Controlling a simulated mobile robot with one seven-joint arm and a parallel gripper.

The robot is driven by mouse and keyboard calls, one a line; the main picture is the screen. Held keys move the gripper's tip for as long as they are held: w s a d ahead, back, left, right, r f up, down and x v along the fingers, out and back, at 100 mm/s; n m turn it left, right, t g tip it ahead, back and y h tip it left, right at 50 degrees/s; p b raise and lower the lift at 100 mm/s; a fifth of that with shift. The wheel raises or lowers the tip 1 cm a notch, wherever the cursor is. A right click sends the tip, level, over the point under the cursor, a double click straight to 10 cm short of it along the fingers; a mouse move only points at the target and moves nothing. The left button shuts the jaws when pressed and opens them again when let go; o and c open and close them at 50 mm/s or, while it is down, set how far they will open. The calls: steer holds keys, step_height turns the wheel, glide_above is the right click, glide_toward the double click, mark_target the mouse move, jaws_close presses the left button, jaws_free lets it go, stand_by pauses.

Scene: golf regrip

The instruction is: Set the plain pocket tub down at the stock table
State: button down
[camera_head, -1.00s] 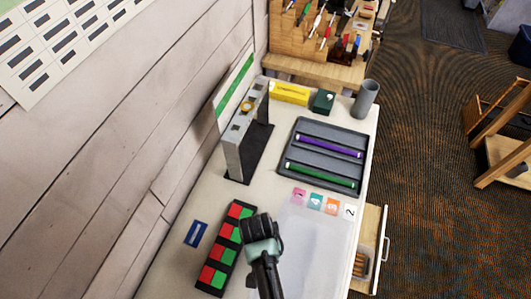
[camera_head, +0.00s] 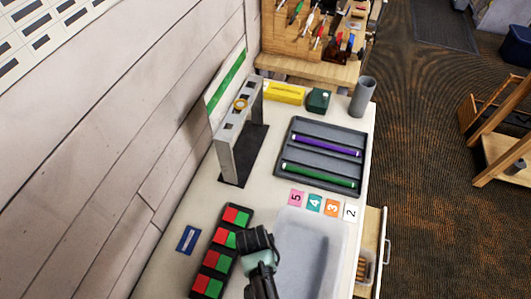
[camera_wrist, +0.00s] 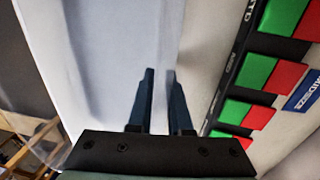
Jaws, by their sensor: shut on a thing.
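A pale grey tub (camera_head: 312,232), plain and see-through looking, is at the front of the white-topped table (camera_head: 196,208). My gripper (camera_wrist: 161,95) is shut on the tub's side wall (camera_wrist: 167,45), with one dark finger on either side of it in the wrist view. In the head view my dark wrist is at the tub's left edge and hides the fingertips. The tub's near end runs out of the head view. I cannot tell whether its base touches the tabletop.
A red and green block strip (camera_head: 218,262) and a blue label (camera_head: 188,239) lie left of the tub. Numbered cards (camera_head: 332,208) lie at its far end. Beyond are a grey tray (camera_head: 325,128) with purple and green grips, and a grey stand (camera_head: 232,148). An open drawer (camera_head: 372,245) juts out right.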

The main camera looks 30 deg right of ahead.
steer(key=shift+f+b, duration=0.3)
steer(key=shift+f, duration=0.35)
steer(key=c, duration=0.8)
jaws_free()
steer(key=shift+o, duration=0.2)
steer(key=shift+r, duration=0.1)
step_height(320, 180, up, 13)
steer(key=w+b, duration=0.1)
steer(key=shift+a, duration=0.45)
steer(key=shift+w, duration=0.15)
